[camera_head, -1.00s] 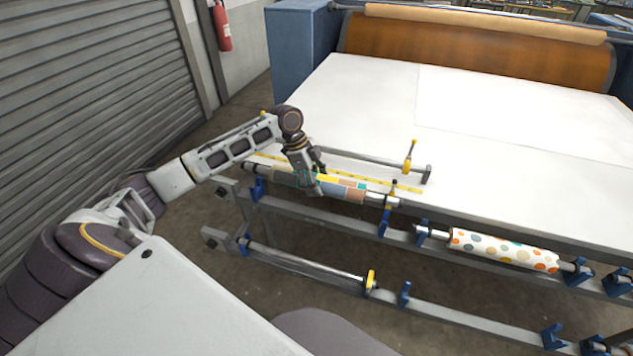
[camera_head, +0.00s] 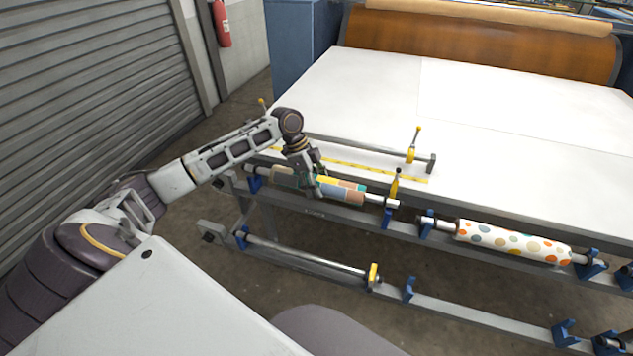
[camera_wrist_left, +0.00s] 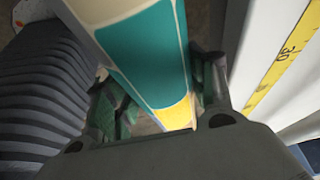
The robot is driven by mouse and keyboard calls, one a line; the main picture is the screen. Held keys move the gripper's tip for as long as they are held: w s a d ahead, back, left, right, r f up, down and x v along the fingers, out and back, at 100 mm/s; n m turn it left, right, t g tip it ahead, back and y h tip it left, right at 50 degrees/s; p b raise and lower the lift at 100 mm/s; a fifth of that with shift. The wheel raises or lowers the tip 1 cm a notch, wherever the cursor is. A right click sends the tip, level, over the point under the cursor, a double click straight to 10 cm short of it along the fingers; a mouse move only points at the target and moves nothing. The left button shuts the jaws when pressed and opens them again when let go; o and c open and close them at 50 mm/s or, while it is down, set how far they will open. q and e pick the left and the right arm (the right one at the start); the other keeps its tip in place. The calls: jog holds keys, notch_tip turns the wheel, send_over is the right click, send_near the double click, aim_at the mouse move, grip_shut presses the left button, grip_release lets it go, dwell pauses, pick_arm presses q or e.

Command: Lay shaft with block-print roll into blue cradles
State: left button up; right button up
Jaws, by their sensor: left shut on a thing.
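The block-print roll (camera_head: 343,190) shows patches of teal, yellow, blue and brown on a metal shaft (camera_head: 375,199). It lies along the upper front rail, at the left, over the blue cradles (camera_head: 387,217). My left gripper (camera_head: 311,189) is shut around the roll from above. In the left wrist view the roll (camera_wrist_left: 150,55) runs between the two fingers (camera_wrist_left: 160,105). A blue cradle (camera_head: 255,182) stands by the shaft's left end. I cannot tell whether the shaft rests fully in the cradles. My right gripper is not in view.
A polka-dot roll (camera_head: 512,241) lies in cradles to the right on the same rail. A bare shaft (camera_head: 305,257) lies on the lower rail. The white table (camera_head: 480,110) with a yellow ruler (camera_head: 370,170) and a bar with yellow clamp (camera_head: 411,155) is behind.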

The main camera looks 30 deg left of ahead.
pick_arm(q)
jog(key=shift+f, duration=1.55)
jog(key=shift+f, duration=0.45)
jog(key=o, duration=1.4)
jog(key=shift+o, duration=0.2)
jog(key=shift+f, duration=0.1)
jog(key=shift+v, duration=6.05)
jog(key=shift+f, duration=0.15)
